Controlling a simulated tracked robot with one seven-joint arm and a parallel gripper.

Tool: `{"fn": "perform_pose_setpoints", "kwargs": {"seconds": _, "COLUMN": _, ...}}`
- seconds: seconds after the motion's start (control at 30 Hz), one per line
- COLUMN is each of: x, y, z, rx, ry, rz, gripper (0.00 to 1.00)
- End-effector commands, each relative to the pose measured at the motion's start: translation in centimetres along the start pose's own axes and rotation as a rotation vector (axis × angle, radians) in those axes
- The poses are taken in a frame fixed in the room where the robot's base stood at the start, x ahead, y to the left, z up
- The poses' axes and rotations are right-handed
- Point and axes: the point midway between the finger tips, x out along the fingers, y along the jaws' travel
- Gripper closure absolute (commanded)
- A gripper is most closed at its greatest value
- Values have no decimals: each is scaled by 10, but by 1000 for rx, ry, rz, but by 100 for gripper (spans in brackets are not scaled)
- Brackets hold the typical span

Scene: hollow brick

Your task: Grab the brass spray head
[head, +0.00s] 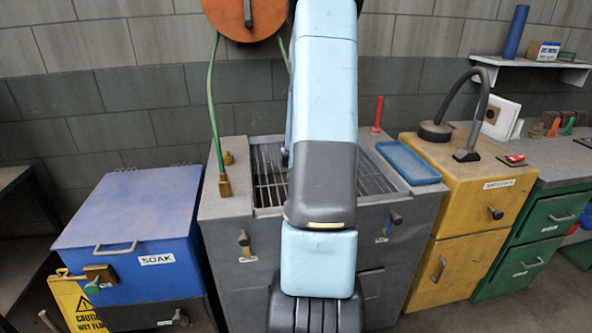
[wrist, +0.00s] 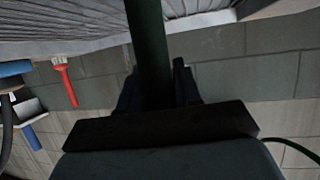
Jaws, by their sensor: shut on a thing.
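A green hose (head: 213,100) hangs from the orange reel (head: 245,14) and ends in a brass-coloured piece (head: 225,187) at the left edge of the grey sink unit. I cannot tell whether this piece is the spray head. My arm hides the middle of the sink and my gripper in the head view. In the wrist view my gripper (wrist: 156,78) is shut on a dark green tube (wrist: 148,45), which runs up out of the top of the picture. No brass shows between the fingers, and the tube's far end is out of view.
The sink unit (head: 214,207) has a grating (head: 268,165) and a blue tray (head: 408,162) on its right. A red-handled tool (head: 377,115) stands behind it; it also shows in the wrist view (wrist: 66,83). A blue chest (head: 130,210) and yellow cabinet (head: 455,192) flank the sink.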

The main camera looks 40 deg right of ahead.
Motion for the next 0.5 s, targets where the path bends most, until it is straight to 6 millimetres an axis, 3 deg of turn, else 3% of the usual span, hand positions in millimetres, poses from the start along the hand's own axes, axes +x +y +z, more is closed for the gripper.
{"fn": "perform_pose_setpoints", "kwargs": {"seconds": 0.2, "x": 0, "y": 0, "z": 0, "rx": 0, "ry": 0, "rz": 0, "gripper": 100}}
{"fn": "perform_pose_setpoints", "kwargs": {"seconds": 0.5, "x": 0, "y": 0, "z": 0, "rx": 0, "ry": 1, "rz": 0, "gripper": 100}}
